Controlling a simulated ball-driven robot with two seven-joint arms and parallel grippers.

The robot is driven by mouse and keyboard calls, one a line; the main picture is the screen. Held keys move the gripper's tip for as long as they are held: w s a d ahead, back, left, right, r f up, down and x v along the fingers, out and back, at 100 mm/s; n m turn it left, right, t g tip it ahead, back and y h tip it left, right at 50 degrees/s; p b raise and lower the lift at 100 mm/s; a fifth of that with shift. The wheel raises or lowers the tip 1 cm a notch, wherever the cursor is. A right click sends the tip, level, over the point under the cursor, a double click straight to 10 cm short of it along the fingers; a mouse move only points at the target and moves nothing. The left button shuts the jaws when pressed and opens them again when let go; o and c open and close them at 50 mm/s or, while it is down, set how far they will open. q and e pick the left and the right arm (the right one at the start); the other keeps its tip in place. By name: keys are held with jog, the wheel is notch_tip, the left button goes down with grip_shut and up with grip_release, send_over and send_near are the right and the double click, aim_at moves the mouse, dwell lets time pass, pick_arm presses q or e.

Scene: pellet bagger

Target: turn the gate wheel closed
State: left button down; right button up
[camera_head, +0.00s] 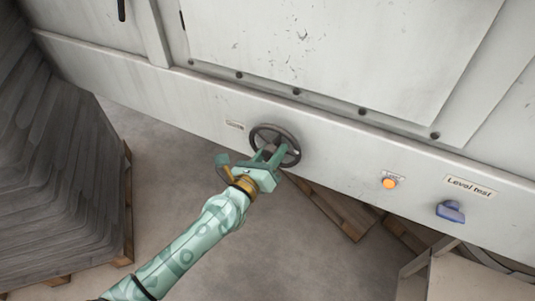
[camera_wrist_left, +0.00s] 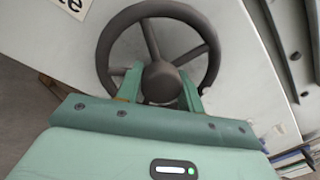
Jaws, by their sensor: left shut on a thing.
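The gate wheel (camera_head: 285,133) is a dark round handwheel with spokes on the lower front of the pale machine. In the left wrist view the wheel (camera_wrist_left: 150,12) fills the upper middle, with its hub and spokes showing. My left gripper (camera_head: 268,156) is at the wheel. Its two green fingers (camera_wrist_left: 162,88) stand on either side of the hub's lower part, shut on the wheel. The lower part of the rim is hidden behind my gripper in the wrist view. My right gripper is in neither view.
A stack of grey sacks (camera_head: 60,190) stands on a pallet at left. Wooden pallets (camera_head: 335,207) lie below the machine. Open floor lies between.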

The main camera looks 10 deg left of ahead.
pick_arm(q)
jog(key=n, duration=0.1)
jog(key=n+b, duration=0.1)
jog(key=n, duration=0.1)
jog(key=shift+s+d+f, duration=0.1)
jog(key=shift+s+f, duration=0.05)
jog(key=shift+f, duration=0.2)
jog(key=n+b, duration=0.2)
jog(key=n, duration=0.2)
jog(key=shift+n+t, duration=0.3)
jog(key=n+b, duration=0.2)
jog(key=n, duration=0.2)
jog(key=shift+r+n+y+b, duration=0.15)
jog(key=shift+n+y+b, duration=0.15)
jog(key=shift+b, duration=0.05)
jog(key=shift+r+n+b, duration=0.1)
jog(key=shift+n+b, duration=0.5)
jog(key=shift+n, duration=0.7)
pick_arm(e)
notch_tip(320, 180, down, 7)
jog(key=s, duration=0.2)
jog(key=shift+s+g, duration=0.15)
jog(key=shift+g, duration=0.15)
pick_arm(q)
jog(key=shift+r, duration=0.1)
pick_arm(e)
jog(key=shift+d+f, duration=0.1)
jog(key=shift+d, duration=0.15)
